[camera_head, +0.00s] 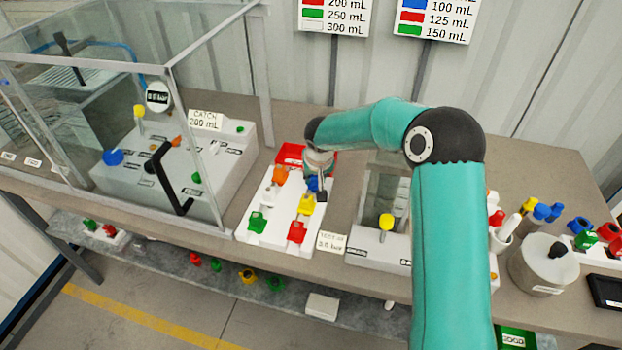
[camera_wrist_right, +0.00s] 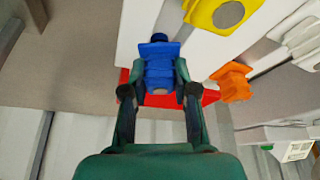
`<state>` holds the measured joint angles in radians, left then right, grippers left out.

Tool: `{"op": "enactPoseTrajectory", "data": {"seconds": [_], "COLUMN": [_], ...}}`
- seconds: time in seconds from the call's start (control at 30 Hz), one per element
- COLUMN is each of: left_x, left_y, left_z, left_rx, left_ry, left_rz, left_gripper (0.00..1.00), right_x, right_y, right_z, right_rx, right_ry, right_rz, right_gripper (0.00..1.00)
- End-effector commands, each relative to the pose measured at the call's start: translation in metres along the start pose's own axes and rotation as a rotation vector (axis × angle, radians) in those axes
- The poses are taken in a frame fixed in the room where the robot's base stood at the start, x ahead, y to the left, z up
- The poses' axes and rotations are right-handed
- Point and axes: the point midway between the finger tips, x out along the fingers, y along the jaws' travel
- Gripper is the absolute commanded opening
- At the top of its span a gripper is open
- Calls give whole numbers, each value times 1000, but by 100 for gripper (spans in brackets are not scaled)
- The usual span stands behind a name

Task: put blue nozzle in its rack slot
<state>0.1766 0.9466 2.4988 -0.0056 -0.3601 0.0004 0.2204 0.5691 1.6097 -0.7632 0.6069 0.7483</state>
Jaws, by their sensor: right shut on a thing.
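The white rack (camera_head: 265,228) stands on the bench in the head view, bearing green (camera_head: 257,222), red (camera_head: 297,232), yellow (camera_head: 306,204) and orange (camera_head: 281,175) nozzles. My right gripper (camera_head: 318,180) is at the rack's far right part. The blue nozzle (camera_head: 312,185) is partly hidden by it. In the right wrist view my right gripper (camera_wrist_right: 160,76) is shut on the blue nozzle (camera_wrist_right: 159,52), with one finger on each side. Whether the nozzle touches the rack, I cannot tell. My left gripper is not in view.
A red tray (camera_head: 289,153) lies just behind the rack. A glazed enclosure with a white pump block (camera_head: 222,170) stands to the left. Another pump block (camera_head: 373,246) with a yellow knob is close on the right. My right arm covers the bench beyond it.

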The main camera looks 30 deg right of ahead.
Motion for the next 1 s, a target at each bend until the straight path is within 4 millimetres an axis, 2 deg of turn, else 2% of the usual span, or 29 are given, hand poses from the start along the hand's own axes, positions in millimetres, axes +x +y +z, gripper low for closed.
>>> {"op": "enactPoseTrajectory", "data": {"seconds": [0.03, 0.2, 0.5, 0.63, 0.77, 1.0], "left_x": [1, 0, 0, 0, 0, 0], "left_y": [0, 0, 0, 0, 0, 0], "left_z": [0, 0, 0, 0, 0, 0], "left_rx": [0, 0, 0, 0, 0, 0], "left_ry": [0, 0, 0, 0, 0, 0], "left_rz": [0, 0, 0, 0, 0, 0], "left_gripper": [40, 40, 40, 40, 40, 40], "right_x": [0, 0, -1, -8, -26, -74], "right_y": [0, 0, -1, -1, -1, -1], "right_z": [0, 0, 0, -1, -1, -1], "right_rx": [0, 0, 0, -1, 1, 0], "right_ry": [1, 1, 0, 2, 3, 5], "right_rz": [0, 0, 0, -1, -1, -2], "right_gripper": [31, 57, 57, 57, 57, 57]}}
